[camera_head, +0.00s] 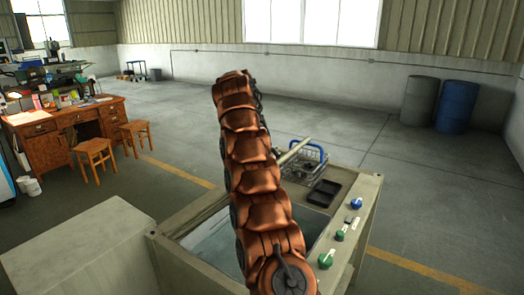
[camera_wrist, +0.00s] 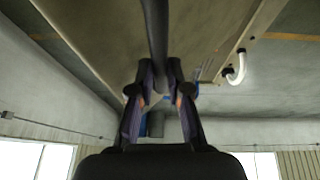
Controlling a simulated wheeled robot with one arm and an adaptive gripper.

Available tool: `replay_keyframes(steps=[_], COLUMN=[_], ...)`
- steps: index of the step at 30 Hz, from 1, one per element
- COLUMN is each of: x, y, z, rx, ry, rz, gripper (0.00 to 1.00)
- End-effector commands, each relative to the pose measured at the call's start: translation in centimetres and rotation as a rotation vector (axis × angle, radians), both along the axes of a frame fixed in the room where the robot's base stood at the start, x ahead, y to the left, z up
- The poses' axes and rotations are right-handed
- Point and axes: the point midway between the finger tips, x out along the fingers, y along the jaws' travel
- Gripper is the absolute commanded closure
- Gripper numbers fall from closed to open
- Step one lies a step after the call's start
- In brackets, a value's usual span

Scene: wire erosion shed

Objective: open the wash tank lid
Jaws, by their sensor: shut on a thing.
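The wash tank (camera_head: 185,218) is a beige box in the lower middle of the head view, with part of its grey-blue inside showing left of my copper arm. The arm rises across the tank and hides much of it; my gripper is not visible there. In the wrist view my gripper (camera_wrist: 160,72) is shut on a dark bar (camera_wrist: 155,30), which looks like the lid handle. A broad beige panel (camera_wrist: 95,30) fills the top of that view close behind the bar. I cannot tell how far the lid is raised.
A control strip with green and blue knobs (camera_head: 325,260) runs along the tank's right side. A wire basket (camera_head: 297,168) and a black tray (camera_head: 323,193) sit at its far end. A beige cabinet (camera_head: 75,245) stands left. Open floor (camera_head: 430,190) lies beyond.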

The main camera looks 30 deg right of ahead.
Motion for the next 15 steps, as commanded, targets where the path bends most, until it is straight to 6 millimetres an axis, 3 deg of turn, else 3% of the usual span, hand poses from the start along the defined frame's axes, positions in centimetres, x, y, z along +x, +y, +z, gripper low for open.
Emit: replay_keyframes(steps=[1, 4, 5, 6, 11, 15], x=[0.49, 0.48, 0.49, 0.48, 0.31, 0.17], y=[0.82, 0.83, 0.83, 0.81, 0.47, 0.2], z=[-0.95, -0.96, -0.97, -0.97, -0.68, -0.47], rx=[0.01, 0.01, 0.01, 0.01, 0.009, 0.008], ry=[0.01, 0.011, 0.011, 0.011, 0.006, 0.004], rz=[0.018, 0.018, 0.017, 0.017, 0.012, 0.007], gripper=[1.0, 1.0, 0.8, 0.76, 0.6, 0.59])
